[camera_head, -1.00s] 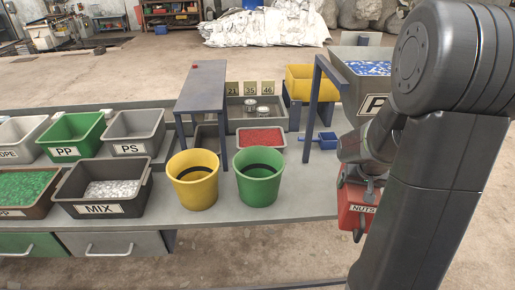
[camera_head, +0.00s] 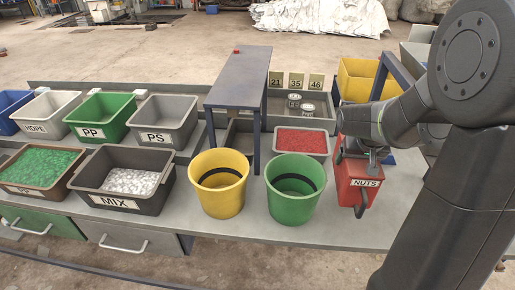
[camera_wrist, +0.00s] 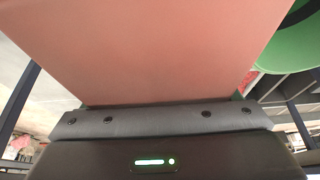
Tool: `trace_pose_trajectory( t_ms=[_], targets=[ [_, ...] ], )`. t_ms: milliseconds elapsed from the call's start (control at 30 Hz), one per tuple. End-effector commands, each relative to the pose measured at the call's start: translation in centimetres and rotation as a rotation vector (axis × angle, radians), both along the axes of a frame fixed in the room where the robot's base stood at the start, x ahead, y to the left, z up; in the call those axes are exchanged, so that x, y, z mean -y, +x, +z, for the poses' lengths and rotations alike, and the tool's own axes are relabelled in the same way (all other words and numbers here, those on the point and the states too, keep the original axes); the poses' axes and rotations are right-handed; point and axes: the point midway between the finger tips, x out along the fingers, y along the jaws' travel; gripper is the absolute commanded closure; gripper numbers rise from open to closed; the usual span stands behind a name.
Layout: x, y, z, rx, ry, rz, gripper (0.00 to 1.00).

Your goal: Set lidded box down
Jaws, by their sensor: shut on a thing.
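The red lidded box (camera_head: 359,181) with a white NUTS label is at the right part of the bench (camera_head: 300,235), just right of the green bucket (camera_head: 294,188). It looks roughly upright, with a dark handle at its front. I cannot tell whether its bottom touches the bench top. My gripper (camera_head: 372,153) is shut on the box near its top; the fingertips are mostly hidden. In the wrist view the box's pale red wall (camera_wrist: 150,50) fills the upper middle, right against my gripper (camera_wrist: 160,118).
A yellow bucket (camera_head: 219,184) stands left of the green one. Behind are a tray of red granules (camera_head: 302,142), a dark raised stand (camera_head: 240,78) and a yellow bin (camera_head: 362,80). Labelled bins fill the left. Some bare bench shows along the front edge.

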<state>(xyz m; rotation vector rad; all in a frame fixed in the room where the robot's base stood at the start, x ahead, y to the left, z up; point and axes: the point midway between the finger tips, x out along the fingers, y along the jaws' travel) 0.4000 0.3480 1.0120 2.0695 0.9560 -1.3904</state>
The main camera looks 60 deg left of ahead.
Motion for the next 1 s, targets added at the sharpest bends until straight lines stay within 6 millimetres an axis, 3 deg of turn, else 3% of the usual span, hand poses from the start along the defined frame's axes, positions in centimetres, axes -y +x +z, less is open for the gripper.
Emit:
trace_pose_trajectory(
  t_ms=[167,500,1000],
  targets=[
    [0.0,0.0,-0.2,0.001,0.002,0.0,0.56],
    [0.0,0.0,-5.6,0.0,0.0,0.0,0.56],
    [0.0,0.0,-9.9,0.001,0.002,0.0,0.56]
  ],
)
